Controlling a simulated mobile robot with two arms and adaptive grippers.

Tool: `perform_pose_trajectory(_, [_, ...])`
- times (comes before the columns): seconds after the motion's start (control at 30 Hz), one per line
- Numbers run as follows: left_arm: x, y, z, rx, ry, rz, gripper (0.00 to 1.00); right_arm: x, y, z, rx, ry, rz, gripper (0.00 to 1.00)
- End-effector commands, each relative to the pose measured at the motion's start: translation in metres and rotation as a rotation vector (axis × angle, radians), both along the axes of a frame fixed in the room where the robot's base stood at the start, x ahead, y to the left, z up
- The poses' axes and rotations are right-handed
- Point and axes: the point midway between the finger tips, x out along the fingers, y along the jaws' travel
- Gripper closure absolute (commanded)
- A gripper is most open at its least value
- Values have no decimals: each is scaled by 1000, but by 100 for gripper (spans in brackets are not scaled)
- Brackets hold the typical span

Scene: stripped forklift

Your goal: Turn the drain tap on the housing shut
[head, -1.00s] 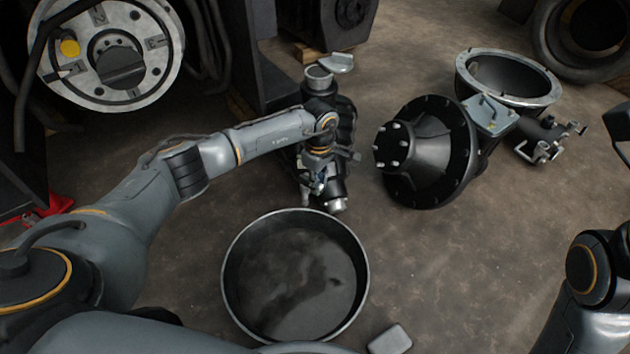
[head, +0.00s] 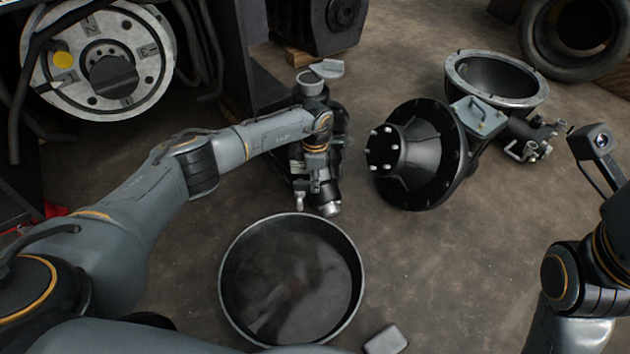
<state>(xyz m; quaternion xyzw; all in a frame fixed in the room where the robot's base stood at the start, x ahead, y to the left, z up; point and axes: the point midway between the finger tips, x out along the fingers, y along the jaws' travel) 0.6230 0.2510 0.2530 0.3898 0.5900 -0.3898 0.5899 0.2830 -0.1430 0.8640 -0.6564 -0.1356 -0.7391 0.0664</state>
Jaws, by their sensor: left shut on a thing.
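The dark housing (head: 338,118) lies on the floor at upper middle, with an open silver neck at its top. A silver spout (head: 329,209) at its lower end, which looks like part of the drain tap, points toward the pan. A small pale lever-like piece (head: 299,200) shows just left of it. My left gripper (head: 314,190) reaches down over this end and is shut on the tap. Its fingers and the exact grip are small and partly hidden by my wrist. My right arm shows at the right edge, but its fingertips cannot be seen.
A round dark pan (head: 233,290) with liquid stands just below the housing. A black flanged hub (head: 408,160) and a ring-shaped casing (head: 455,70) lie to the right. A small grey block (head: 386,340) lies at the bottom.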

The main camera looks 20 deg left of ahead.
Motion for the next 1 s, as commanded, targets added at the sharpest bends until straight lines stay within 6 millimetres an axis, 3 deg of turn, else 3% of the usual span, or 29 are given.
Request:
perform_pose_trajectory(0.4, [1, 1, 0, 1, -3, 11, 100, 0, 0, 0, -1, -1, 0, 60])
perform_pose_trajectory(0.43, [1, 1, 0, 1, -3, 11, 81, 0, 0, 0, -1, -1, 0, 60])
perform_pose_trajectory(0.53, [1, 1, 0, 1, -2, 10, 61, 0, 0, 0, -1, -1, 0, 60])
perform_pose_trajectory(0.87, [1, 0, 2, -1, -1, 8, 60, -2, -1, 1, -2, -5, -2, 60])
perform_pose_trajectory(1.0, [2, 0, 15, 0, -3, 7, 60, -2, -1, 1, -1, -5, -2, 60])
